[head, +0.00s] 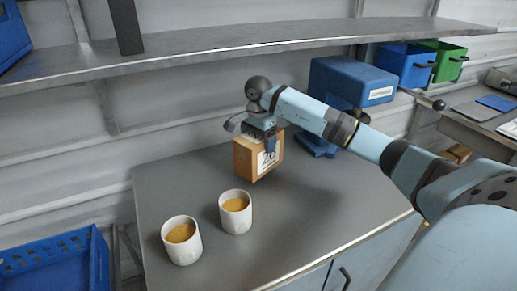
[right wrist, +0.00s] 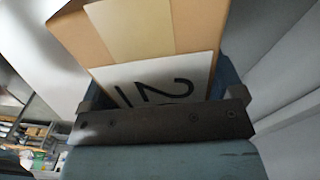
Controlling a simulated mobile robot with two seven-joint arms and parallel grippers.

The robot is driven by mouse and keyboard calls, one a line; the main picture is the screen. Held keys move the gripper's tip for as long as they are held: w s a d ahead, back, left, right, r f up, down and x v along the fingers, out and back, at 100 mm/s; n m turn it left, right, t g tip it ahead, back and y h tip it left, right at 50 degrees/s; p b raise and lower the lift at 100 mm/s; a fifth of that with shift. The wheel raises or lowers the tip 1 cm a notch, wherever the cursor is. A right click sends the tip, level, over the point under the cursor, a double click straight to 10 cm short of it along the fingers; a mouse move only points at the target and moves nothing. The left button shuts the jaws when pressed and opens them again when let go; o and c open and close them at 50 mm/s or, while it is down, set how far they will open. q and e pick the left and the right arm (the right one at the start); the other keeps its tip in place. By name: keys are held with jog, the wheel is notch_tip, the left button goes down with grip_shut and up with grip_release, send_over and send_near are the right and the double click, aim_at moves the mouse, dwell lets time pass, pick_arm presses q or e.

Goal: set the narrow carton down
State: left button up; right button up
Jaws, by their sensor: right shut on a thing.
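The narrow carton (head: 244,158) is a brown box with a white label bearing dark numbers. It hangs from my right gripper (head: 263,135) over the back part of the grey counter. The gripper is shut on its upper part. In the right wrist view the carton (right wrist: 135,35) lies between the fingers (right wrist: 165,112), its label facing the camera. The head view does not show clearly whether its underside touches the counter. My left gripper is not in view.
Two pale cups (head: 181,241) (head: 236,213) with tan contents stand on the counter (head: 330,205) at front left. A blue bin (head: 350,82) stands behind at right. A metal shelf (head: 230,50) runs above. The counter's right front is clear.

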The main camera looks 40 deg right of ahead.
jog(key=shift+f, duration=1.7)
jog(key=o, duration=1)
jog(key=shift+f, duration=0.15)
jog(key=shift+r, duration=3.9)
